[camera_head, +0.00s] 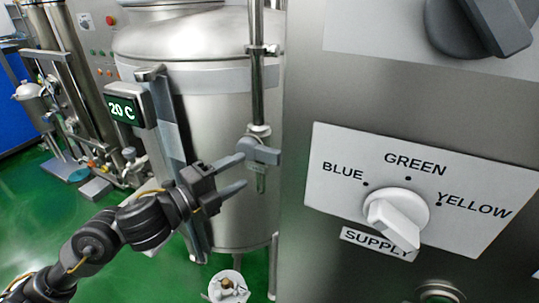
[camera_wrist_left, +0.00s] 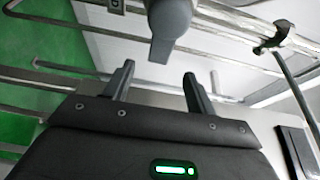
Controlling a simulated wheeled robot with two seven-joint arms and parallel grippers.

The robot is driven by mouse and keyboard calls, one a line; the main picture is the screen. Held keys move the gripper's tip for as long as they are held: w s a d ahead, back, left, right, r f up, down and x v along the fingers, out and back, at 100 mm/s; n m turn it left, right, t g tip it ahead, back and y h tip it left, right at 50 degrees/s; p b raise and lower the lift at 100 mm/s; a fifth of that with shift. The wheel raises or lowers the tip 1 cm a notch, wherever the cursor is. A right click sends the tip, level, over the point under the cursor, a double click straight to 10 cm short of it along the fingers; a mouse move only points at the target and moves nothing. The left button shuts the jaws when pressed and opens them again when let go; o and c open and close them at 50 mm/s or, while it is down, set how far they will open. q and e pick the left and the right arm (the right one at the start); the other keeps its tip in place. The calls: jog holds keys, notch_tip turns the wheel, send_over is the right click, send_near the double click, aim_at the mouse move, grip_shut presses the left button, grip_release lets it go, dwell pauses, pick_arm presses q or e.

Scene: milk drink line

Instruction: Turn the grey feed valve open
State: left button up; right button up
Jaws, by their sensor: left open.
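The grey feed valve (camera_head: 262,152) sits on a vertical steel pipe in front of the tank, in the middle of the head view. In the left wrist view its grey handle (camera_wrist_left: 170,28) hangs at the top centre, its lower end just beyond the gap between my fingertips. My left gripper (camera_head: 243,170) is open and empty, its fingers pointing right toward the valve. In the left wrist view both fingers (camera_wrist_left: 158,70) are apart with nothing between them. Whether a fingertip touches the valve I cannot tell. My right gripper is not in view.
A steel tank (camera_head: 200,85) stands behind the valve, with a 20 C display (camera_head: 122,110) at its left. A steel cabinet at right carries a white supply knob (camera_head: 396,216) and a dark knob (camera_head: 478,24). Green floor (camera_head: 60,215) shows at left.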

aim_at(266, 157)
pick_arm(q)
jog(key=p+x, duration=0.2)
jog(key=x, duration=0.6)
jog(key=shift+w+d+r, duration=0.1)
jog(key=shift+w+d, duration=0.1)
jog(key=shift+d, duration=0.1)
jog(key=shift+w+d, duration=0.45)
jog(key=shift+w, duration=0.05)
jog(key=shift+c, duration=0.3)
grip_shut()
